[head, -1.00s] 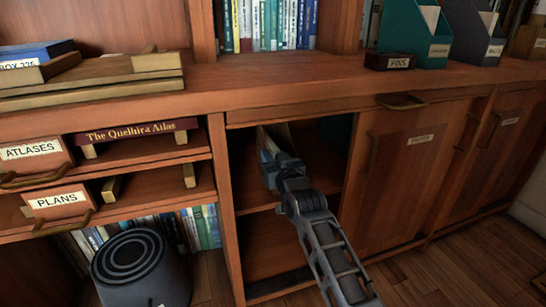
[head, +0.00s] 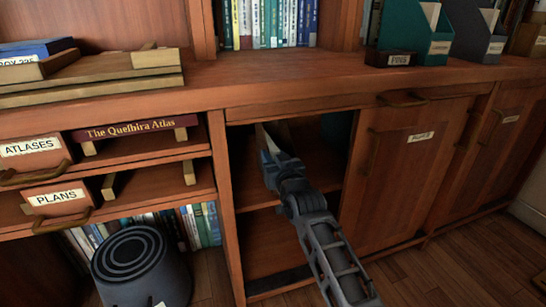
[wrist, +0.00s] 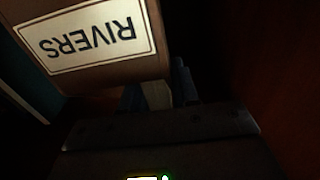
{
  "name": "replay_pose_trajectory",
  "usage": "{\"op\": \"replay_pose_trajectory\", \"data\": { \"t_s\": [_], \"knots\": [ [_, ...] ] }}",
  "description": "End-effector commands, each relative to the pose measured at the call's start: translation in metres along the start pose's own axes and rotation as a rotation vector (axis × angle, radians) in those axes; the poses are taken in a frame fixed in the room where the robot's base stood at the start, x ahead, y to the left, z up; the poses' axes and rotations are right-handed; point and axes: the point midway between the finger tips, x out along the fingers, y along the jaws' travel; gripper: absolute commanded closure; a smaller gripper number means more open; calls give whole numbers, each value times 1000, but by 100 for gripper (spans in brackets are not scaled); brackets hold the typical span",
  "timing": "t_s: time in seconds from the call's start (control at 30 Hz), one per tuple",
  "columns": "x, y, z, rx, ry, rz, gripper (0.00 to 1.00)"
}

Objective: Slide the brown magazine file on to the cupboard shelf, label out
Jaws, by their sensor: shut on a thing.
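The brown magazine file (wrist: 95,82) fills the upper left of the wrist view. Its white RIVERS label (wrist: 92,42) faces the wrist camera and reads upside down there. My gripper (wrist: 158,97) is shut on the file's lower edge in that view. In the head view my gripper (head: 272,158) is inside the open cupboard bay, near its left wall. Only a pale sliver of the file (head: 264,136) shows there. The cupboard shelf (head: 258,196) lies below my gripper. Whether the file's base touches the shelf is hidden.
A teal thing (head: 337,130) stands in the bay's back right and shows at the wrist view's left edge (wrist: 28,82). The bay's left upright (head: 222,190) is close to my gripper. A panelled door (head: 400,180) borders the bay on the right. Shelf room lies right of my gripper.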

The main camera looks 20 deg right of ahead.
Motion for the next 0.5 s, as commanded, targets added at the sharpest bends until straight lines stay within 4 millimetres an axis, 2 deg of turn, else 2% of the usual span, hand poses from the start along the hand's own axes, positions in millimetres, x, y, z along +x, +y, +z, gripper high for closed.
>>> {"op": "replay_pose_trajectory", "data": {
  "t_s": [0.5],
  "knots": [
    [1, 0, 2, 0, 7, 0, 100]
  ]
}}
